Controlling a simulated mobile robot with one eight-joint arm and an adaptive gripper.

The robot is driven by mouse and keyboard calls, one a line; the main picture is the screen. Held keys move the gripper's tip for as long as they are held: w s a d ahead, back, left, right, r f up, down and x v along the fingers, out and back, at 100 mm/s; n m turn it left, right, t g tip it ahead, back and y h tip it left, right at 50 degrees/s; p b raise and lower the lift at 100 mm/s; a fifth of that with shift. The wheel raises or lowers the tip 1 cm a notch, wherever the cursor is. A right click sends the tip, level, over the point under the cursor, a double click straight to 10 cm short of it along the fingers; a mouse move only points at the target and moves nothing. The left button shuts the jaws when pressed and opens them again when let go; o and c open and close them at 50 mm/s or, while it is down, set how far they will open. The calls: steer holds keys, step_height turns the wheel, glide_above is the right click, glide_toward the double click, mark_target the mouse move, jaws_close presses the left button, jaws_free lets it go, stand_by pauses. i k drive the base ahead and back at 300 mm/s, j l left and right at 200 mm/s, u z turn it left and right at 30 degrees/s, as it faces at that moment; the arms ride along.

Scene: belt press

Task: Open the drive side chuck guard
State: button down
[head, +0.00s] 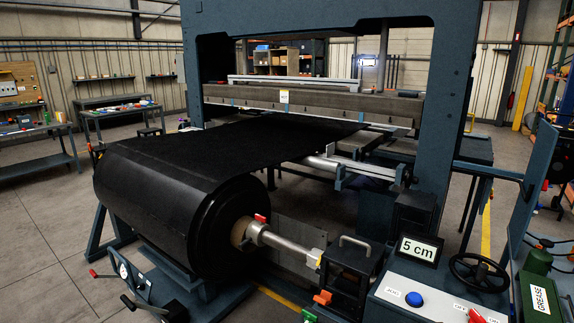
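What looks like the drive side chuck guard (352,260) is a dark box-shaped cover with a grey bar handle (354,240) on top, at the lower right of centre in the head view. It sits at the end of the steel shaft (285,245) that comes out of the roll's core. The cover appears down over the chuck. An orange part (322,298) shows at its lower front left. My gripper is not in view.
A large black belt roll (165,220) fills the left of centre, its belt running into the press (320,100). A control console (430,290) with a "5 cm" display and a handwheel (479,271) stands right of the guard. Open floor (40,230) lies at left.

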mark_target(360, 256)
steer(key=j+z, duration=0.25)
steer(key=z, duration=0.15)
steer(key=i+j+z, duration=0.1)
steer(key=j+z, duration=0.45)
steer(key=z, duration=0.3)
steer(key=j+z, duration=0.25)
steer(key=z, duration=0.15)
steer(key=k, duration=0.05)
